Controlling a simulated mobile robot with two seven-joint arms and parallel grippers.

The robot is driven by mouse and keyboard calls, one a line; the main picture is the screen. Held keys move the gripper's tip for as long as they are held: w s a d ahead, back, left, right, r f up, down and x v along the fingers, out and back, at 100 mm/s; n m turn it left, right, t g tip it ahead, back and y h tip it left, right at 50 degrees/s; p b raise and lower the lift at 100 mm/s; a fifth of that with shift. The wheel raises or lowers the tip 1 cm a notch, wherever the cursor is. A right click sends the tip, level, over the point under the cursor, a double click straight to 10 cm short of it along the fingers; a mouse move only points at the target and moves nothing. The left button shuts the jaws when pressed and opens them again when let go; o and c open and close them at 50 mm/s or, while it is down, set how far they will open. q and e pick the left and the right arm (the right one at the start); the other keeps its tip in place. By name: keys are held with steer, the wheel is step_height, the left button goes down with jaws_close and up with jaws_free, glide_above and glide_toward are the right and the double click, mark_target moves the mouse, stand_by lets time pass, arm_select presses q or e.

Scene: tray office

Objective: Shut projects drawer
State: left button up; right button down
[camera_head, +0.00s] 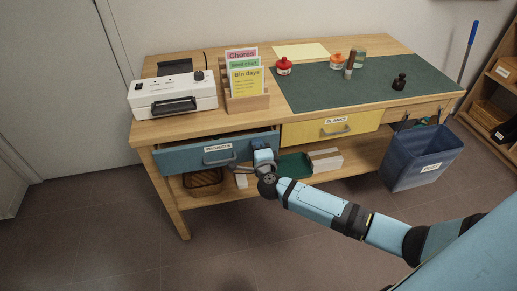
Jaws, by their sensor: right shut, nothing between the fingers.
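The blue drawer labelled "PROJECTS" (180,160) is on the left of the wooden desk. It stands partly out, and a strip of its inside shows behind its front. Its grey handle (219,160) is at the right half of the front. My right gripper (238,168) is shut and empty, just right of the handle and close to the drawer front. Whether it touches the front or handle I cannot tell. My right arm comes in from the lower right. My left gripper is not in view.
A yellow drawer labelled "BLANKS" (302,135) is beside it, closed or nearly so. A dark blue bin (411,170) hangs or stands at the desk's right. A green tray (295,166) and a basket (205,187) are on the lower shelf. The floor in front is clear.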

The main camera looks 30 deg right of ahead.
mark_target(255, 135)
steer(key=shift+w, duration=0.15)
steer(key=p+x, duration=0.1)
steer(key=x, duration=0.2)
steer(key=shift+w+d, duration=0.15)
steer(key=shift+w, duration=0.2)
steer(key=shift+w+d+r, duration=0.1)
steer(key=shift+w+r, duration=0.05)
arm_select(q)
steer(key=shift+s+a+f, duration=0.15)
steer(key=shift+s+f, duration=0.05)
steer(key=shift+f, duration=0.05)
